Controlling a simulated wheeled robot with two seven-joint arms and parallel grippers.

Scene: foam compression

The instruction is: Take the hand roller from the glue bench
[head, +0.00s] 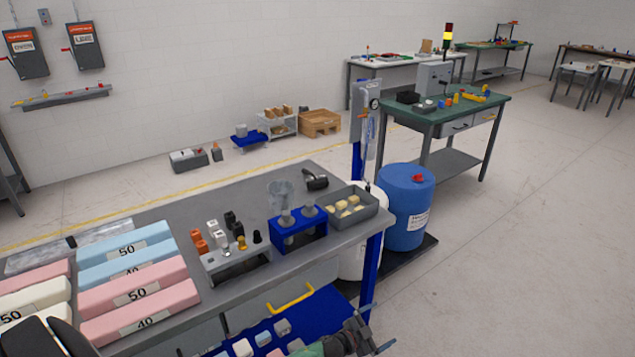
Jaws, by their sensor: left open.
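A small dark tool with a grey rounded end, which looks like the hand roller (316,182), lies at the far edge of the grey bench (190,222). It lies behind a blue stand and beside a grey bin. My left gripper (374,328) is at the bottom of the head view, in front of the bench and lower than its top. Its fingers are apart with nothing between them, and it is well away from the tool. My right gripper is not in view.
The blue stand (300,237) holds clear cups. A grey bin (357,216) of pale pieces is at the bench's right end. A grey rack (237,264) holds small bottles. Foam blocks (137,295) fill the left. A blue drum (407,205) stands beyond. Open floor lies right.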

